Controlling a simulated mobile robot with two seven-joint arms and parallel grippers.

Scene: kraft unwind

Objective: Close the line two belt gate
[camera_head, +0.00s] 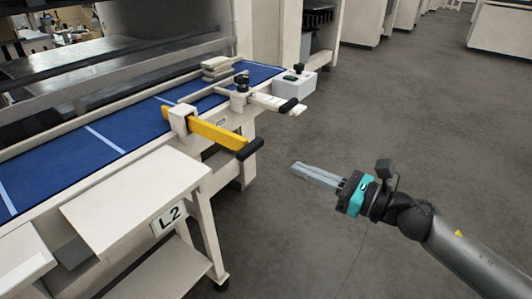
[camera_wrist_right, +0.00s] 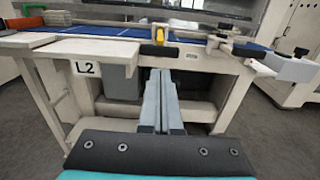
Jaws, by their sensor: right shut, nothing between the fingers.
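The belt gate is a yellow bar (camera_head: 215,134) with a black handle end (camera_head: 250,149), hinged at a white post on the near rail of the blue belt (camera_head: 120,138). In the right wrist view the yellow bar (camera_wrist_right: 160,36) shows end-on, above the fingers. The L2 label (camera_head: 170,216) is on the stand below. My right gripper (camera_head: 298,169) is shut and empty, to the right of the handle and apart from it. It also shows in the wrist view (camera_wrist_right: 160,74). My left gripper is out of view.
A cream lever with a black end (camera_head: 288,105) and a grey control box (camera_head: 295,82) sit farther along the rail. A cream side table (camera_head: 140,195) stands at the near left. The grey floor (camera_head: 400,120) around my right arm is clear.

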